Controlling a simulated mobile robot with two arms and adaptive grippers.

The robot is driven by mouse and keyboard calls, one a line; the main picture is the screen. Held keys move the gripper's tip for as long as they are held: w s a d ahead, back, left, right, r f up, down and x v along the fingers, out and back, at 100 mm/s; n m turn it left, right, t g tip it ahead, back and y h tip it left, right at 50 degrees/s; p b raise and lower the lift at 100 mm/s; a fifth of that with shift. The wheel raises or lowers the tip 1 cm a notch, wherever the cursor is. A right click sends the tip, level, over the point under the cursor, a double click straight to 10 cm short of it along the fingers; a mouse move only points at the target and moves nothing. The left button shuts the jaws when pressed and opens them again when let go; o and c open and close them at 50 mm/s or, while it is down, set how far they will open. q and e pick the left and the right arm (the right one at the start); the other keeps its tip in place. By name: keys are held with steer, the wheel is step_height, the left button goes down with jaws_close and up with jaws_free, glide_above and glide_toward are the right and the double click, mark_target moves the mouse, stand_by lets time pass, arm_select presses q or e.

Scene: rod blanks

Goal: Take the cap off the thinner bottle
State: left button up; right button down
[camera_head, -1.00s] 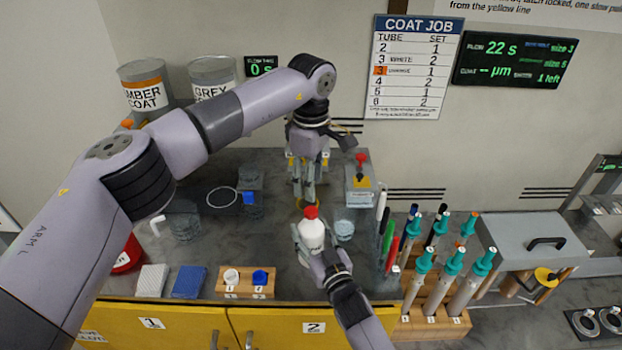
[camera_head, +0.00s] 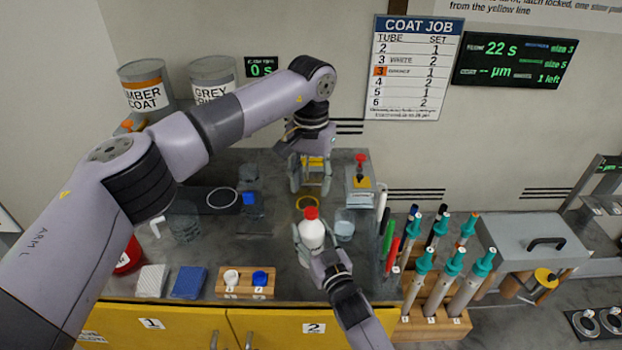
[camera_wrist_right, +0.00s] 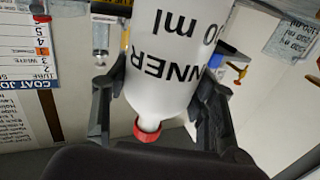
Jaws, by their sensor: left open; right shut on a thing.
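The thinner bottle (camera_head: 312,235) is white with a red cap (camera_head: 311,213) on top. My right gripper (camera_head: 313,246) is shut on the bottle's body and holds it upright over the bench. In the right wrist view the bottle (camera_wrist_right: 172,60) sits between the gripper's two dark fingers (camera_wrist_right: 160,110), and its red cap (camera_wrist_right: 147,132) shows on a narrow neck. My left gripper (camera_head: 311,190) is open and empty, pointing down behind and above the bottle, apart from the cap.
A small wooden block with two cups (camera_head: 246,283) is at front left. A rack of teal-topped tubes (camera_head: 432,327) stands to the right.

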mark_target(311, 211)
arm_select(q)
step_height(311, 211, down, 8)
steer(key=shift+r, duration=0.1)
stand_by(0.4)
jaws_close()
stand_by(0.4)
